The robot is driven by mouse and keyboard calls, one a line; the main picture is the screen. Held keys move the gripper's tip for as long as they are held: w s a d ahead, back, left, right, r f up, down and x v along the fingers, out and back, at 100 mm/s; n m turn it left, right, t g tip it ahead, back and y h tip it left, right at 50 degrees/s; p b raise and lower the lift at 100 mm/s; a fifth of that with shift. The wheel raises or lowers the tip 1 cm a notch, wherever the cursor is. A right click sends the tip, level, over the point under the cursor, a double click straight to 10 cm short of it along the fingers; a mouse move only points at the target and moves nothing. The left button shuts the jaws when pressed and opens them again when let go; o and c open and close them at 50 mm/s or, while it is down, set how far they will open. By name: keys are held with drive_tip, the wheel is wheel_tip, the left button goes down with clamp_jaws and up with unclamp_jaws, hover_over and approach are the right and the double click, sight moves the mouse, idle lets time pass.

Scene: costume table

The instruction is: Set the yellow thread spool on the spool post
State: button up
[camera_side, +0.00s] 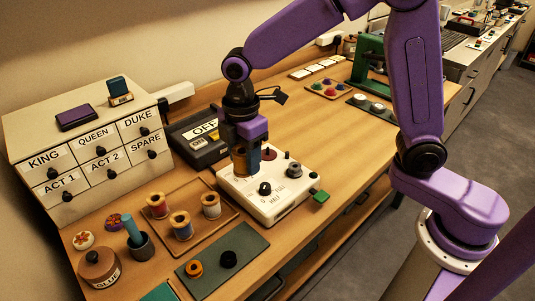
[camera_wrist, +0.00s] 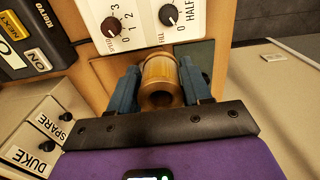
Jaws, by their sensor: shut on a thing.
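The yellow thread spool (camera_wrist: 160,74) is between the two blue fingers of my gripper (camera_wrist: 160,92) in the wrist view, with its dark round hole facing the camera. In the side view my gripper (camera_side: 243,165) points down over the left back part of the white control box (camera_side: 285,200), shut on the spool, which the fingers partly cover. I cannot tell whether the spool touches the box. A reddish-brown round piece (camera_side: 269,153) stands just right of the fingers. I cannot make out the spool post for certain; it may be hidden behind the gripper.
The box carries black knobs (camera_side: 265,188) and a green piece (camera_side: 320,196) at its right. A tray (camera_side: 203,238) with red, blue and grey spools lies at front left. A dark ON/OFF box (camera_side: 190,132) stands close behind.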

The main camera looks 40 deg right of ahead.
drive_tip(key=m, duration=0.4)
hover_over(270, 154)
drive_tip(key=shift+f, duration=3.4)
drive_tip(key=shift+f, duration=0.6)
drive_tip(key=o, duration=0.8)
drive_tip(key=shift+c, duration=0.2)
wheel_tip(270, 154, up, 11)
